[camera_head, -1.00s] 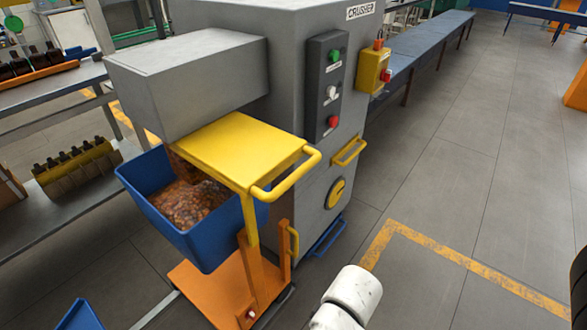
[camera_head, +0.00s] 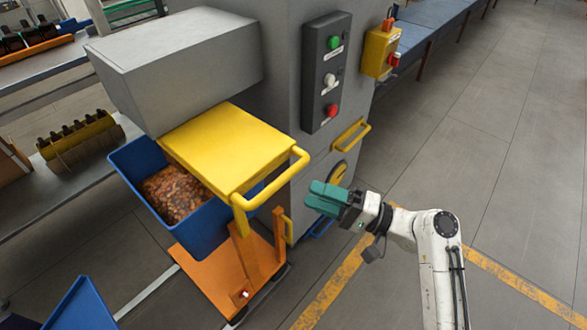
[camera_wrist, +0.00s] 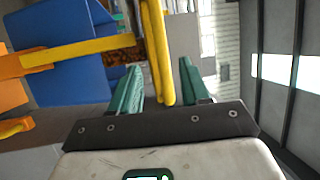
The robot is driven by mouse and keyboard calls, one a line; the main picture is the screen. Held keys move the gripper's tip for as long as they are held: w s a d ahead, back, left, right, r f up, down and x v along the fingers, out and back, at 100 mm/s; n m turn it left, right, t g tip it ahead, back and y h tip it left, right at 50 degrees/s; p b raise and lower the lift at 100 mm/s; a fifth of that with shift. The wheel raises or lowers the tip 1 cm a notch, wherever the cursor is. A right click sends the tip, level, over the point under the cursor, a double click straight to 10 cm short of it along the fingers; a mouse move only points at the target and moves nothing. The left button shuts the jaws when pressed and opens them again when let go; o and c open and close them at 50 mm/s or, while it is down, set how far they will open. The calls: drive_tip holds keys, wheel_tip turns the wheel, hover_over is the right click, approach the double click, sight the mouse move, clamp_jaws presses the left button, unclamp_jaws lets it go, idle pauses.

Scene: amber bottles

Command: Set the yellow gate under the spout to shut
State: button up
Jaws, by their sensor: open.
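The yellow gate (camera_head: 228,145) is a flat plate sticking out from under the grey spout (camera_head: 180,70), over part of a blue bin (camera_head: 190,238). Its yellow bar handle (camera_head: 272,180) is on the plate's right end. My gripper (camera_head: 318,196), with green fingers, is just right of and a little below the handle in the head view. In the wrist view, my gripper (camera_wrist: 160,68) is open, and a yellow bar (camera_wrist: 158,50) shows in the gap between its fingers. No contact is visible, and I cannot tell how deep the bar sits.
The bin holds brown chunks (camera_head: 172,192) and stands on an orange cart (camera_head: 225,270). The grey crusher has a button panel (camera_head: 325,75), a yellow switch box (camera_head: 381,50) and a lower yellow handle (camera_head: 352,134) close to my gripper. Open floor lies to the right.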

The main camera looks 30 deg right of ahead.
drive_tip(key=p+x, duration=0.3)
drive_tip(key=x, duration=0.7)
drive_tip(key=shift+w, duration=0.3)
drive_tip(key=shift+a+r, duration=0.1)
drive_tip(key=shift+a, duration=0.05)
drive_tip(key=shift+c, duration=0.3)
clamp_jaws()
